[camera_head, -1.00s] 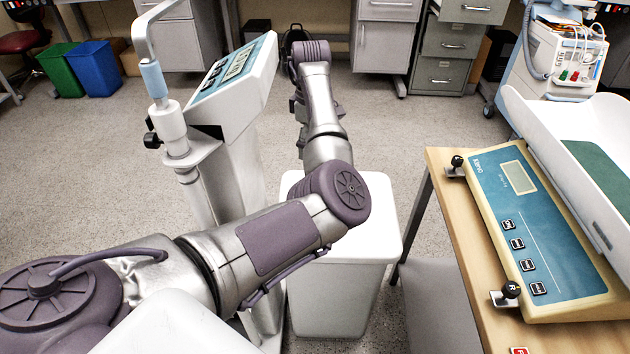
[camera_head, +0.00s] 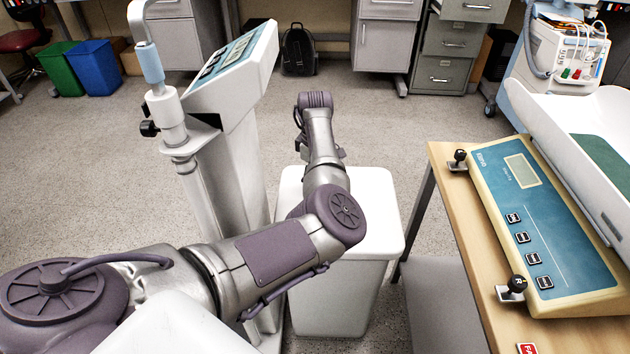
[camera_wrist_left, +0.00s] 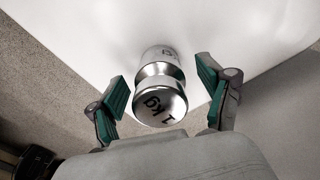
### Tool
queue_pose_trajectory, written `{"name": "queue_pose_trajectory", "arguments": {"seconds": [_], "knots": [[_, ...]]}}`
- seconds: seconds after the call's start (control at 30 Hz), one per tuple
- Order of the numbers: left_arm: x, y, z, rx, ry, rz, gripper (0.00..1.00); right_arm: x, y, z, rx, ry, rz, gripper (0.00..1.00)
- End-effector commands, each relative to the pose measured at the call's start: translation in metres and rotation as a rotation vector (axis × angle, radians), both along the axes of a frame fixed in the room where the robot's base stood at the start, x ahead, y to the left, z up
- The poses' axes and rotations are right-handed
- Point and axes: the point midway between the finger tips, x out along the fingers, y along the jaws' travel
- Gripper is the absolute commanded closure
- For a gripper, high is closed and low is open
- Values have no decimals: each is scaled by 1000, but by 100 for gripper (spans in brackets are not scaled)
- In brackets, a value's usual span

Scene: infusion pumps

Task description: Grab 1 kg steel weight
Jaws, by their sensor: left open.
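The 1 kg steel weight (camera_wrist_left: 160,86) is a shiny silver cylinder with a narrowed neck and dark "1 kg" lettering. In the left wrist view it is at the centre, against a white surface (camera_wrist_left: 180,22). My left gripper (camera_wrist_left: 163,88) is open, with one green-padded finger on each side of the weight and a visible gap to each. In the head view the weight does not show, and my left arm hides or leaves unclear the gripper's fingers. My right gripper is in neither view.
A white bin (camera_head: 376,195) stands beneath my left arm. A tall white column scale (camera_head: 225,150) is on its left. A wooden table (camera_head: 443,163) with a blue-panelled scale (camera_head: 548,235) is on the right. Open floor lies behind the bin.

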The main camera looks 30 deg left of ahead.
Motion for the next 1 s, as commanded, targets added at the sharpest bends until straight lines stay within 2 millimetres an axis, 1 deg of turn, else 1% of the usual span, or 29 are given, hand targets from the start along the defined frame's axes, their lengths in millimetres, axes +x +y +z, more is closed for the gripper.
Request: {"name": "queue_pose_trajectory", "arguments": {"seconds": [0.17, 0.27, 0.3, 0.37, 0.4, 0.63, 0.67, 1.0], "knots": [[0, 0, 0, 0, 0, 0, 21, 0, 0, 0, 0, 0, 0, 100], [0, 0, 0, 0, 0, 0, 36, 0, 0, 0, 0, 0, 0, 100], [0, 0, 0, 0, 0, 0, 43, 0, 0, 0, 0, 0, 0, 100], [0, 0, 0, 0, 0, 0, 53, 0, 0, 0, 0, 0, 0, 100], [0, 0, 0, 0, 0, 0, 59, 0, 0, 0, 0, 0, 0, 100], [0, 0, 0, 0, 0, 0, 98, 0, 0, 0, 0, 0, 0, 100], [0, 0, 0, 0, 1, 0, 100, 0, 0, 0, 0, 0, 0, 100], [1, 1, 3, 2, -4, 1, 100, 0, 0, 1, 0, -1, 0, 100]]}}
